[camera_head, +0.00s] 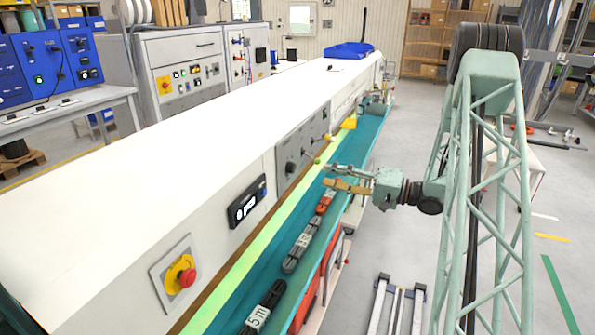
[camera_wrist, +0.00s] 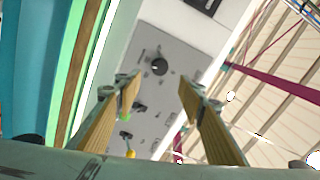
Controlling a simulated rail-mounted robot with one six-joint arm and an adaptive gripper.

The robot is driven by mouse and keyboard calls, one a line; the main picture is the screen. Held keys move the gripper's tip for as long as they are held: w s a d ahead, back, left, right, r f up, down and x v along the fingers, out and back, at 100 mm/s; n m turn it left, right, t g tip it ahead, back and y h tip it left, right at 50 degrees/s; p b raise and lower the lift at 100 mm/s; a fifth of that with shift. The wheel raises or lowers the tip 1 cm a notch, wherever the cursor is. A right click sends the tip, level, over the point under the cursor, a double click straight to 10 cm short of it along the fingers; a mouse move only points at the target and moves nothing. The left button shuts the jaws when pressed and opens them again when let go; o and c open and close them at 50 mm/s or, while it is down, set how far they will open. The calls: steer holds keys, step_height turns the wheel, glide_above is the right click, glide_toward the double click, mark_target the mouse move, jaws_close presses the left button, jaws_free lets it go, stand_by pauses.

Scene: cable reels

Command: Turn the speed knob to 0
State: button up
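A round black knob (camera_wrist: 159,67) sits on a grey panel (camera_wrist: 170,105) in the wrist view; it appears to be the speed knob, but its label and pointer are too small to read. The same panel (camera_head: 300,146) shows in the head view on the side of the long white machine. My gripper (camera_wrist: 158,88) is open, with tan fingers either side of the knob in the picture and nothing between them. In the head view my gripper (camera_head: 325,176) is in front of the panel, apparently apart from it.
A green-tipped control (camera_wrist: 125,116) and a yellow-tipped one (camera_wrist: 129,153) stick out of the panel beyond the knob. A black display (camera_head: 247,202) and a red emergency stop (camera_head: 185,274) are on the machine's nearer side. Cable bundles (camera_head: 300,246) lie on the teal ledge below.

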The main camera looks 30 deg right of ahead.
mark_target(294, 168)
steer(key=shift+b+x, duration=1.25)
steer(key=shift+x, duration=5)
steer(key=shift+c, duration=0.3)
steer(key=c, duration=0.8)
